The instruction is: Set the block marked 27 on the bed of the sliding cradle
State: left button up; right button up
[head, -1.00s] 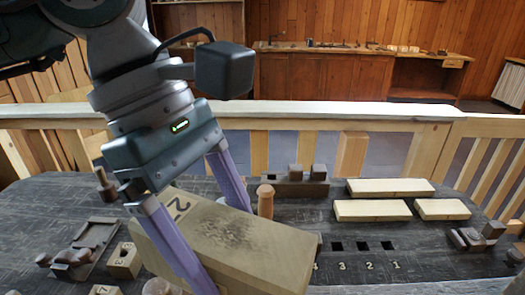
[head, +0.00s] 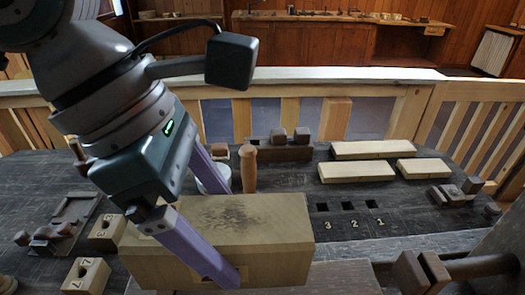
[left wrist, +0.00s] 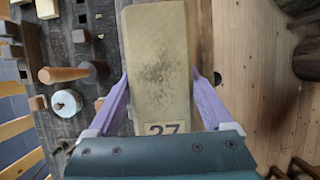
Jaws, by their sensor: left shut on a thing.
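The block marked 27 is a long pale wooden block (head: 245,222) with a dark smudge on its top. My left gripper (head: 215,215) is shut on it, one finger on the near side and the other behind. In the left wrist view the block (left wrist: 160,75) lies between both fingers, its label 27 near the palm. In the head view it is roughly level at the table's front; I cannot tell its height. At bottom right are two upright brown pieces (head: 408,271) and a rod beside a grey surface, possibly the sliding cradle. My right gripper is not in view.
Small holed blocks (head: 107,231) and a dark tray (head: 78,208) are at left. Pale planks (head: 356,171) and numbered square holes (head: 348,206) lie right. A railing (head: 360,82) runs behind.

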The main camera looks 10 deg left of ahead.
pick_arm(q)
jog(key=shift+f+b, duration=1.75)
jog(key=shift+f, duration=1.05)
notch_tip(320, 180, down, 6)
jog(key=b, duration=0.5)
jog(key=shift+r, duration=0.25)
jog(key=shift+b, duration=0.35)
jog(key=o, duration=1.5)
jog(key=shift+r+p, duration=2.9)
jog(key=shift+r, duration=1.1)
